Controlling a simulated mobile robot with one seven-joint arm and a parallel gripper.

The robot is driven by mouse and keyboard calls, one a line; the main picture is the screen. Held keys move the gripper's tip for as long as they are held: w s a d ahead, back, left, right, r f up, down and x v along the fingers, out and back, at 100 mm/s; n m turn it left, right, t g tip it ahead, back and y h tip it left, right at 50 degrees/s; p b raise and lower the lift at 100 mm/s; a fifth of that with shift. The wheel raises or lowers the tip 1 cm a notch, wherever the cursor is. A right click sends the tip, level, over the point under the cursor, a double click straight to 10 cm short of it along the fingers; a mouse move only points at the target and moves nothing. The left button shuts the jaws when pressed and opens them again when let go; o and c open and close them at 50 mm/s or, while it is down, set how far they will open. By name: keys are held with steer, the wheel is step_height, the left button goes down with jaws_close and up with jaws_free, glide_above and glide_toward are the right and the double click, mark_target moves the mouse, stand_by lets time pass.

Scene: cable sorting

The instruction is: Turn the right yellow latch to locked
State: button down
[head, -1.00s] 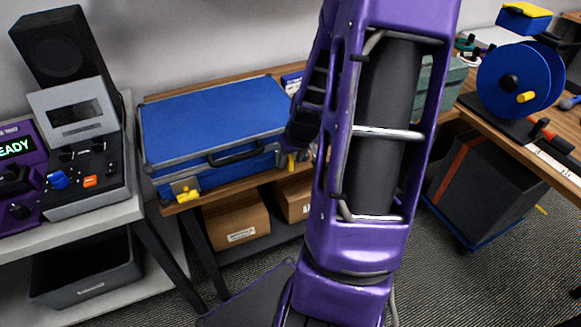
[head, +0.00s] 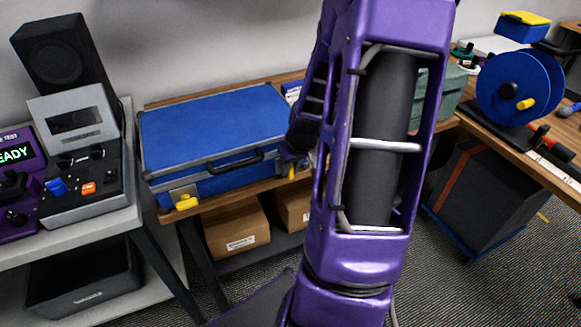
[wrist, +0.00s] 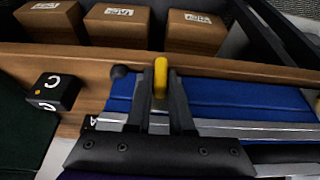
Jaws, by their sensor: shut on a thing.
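The closed blue case (head: 210,125) lies on a wooden bench. Its right yellow latch (head: 292,172) shows as a small piece beside my arm in the head view. In the wrist view the yellow latch (wrist: 160,76) stands upright between the fingertips of my gripper (wrist: 160,88), which is shut on it at the front edge of the case (wrist: 230,105). The latch base is hidden by my fingers. The left yellow latch (head: 187,202) sits at the front left corner of the case and is untouched. My arm hides the bench right of the case.
A black block marked C (wrist: 54,90) lies on the bench close beside my gripper. Cardboard boxes (head: 237,225) stand on the shelf below. A grey console (head: 85,175) stands left; a blue reel (head: 520,88) stands on the right bench.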

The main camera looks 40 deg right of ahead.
steer(key=shift+s+d+r+y+p, duration=0.1)
steer(key=shift+y+p, duration=0.4)
steer(key=shift+p, duration=0.25)
steer(key=shift+t, duration=0.3)
steer(key=m+y+p, duration=0.1)
steer(key=y+p, duration=0.2)
steer(key=shift+d+t, duration=0.15)
steer(key=shift+t, duration=0.15)
steer(key=shift+d+f+m+t+y+b, duration=0.1)
steer(key=shift+f+m+t+y+b, duration=0.45)
steer(key=shift+y, duration=1.35)
steer(key=shift+d+m+t+y+b, duration=0.15)
steer(key=shift+m+t+y+b, duration=0.75)
steer(key=shift+y, duration=1)
steer(key=shift+d+f+m+t+y+b, duration=0.1)
steer(key=shift+f+m+t+y+b, duration=0.25)
steer(key=shift+t+y, duration=1.15)
steer(key=shift+s+r+g+y, duration=0.1)
steer(key=shift+g+y, duration=0.25)
steer(key=shift+y, duration=0.25)
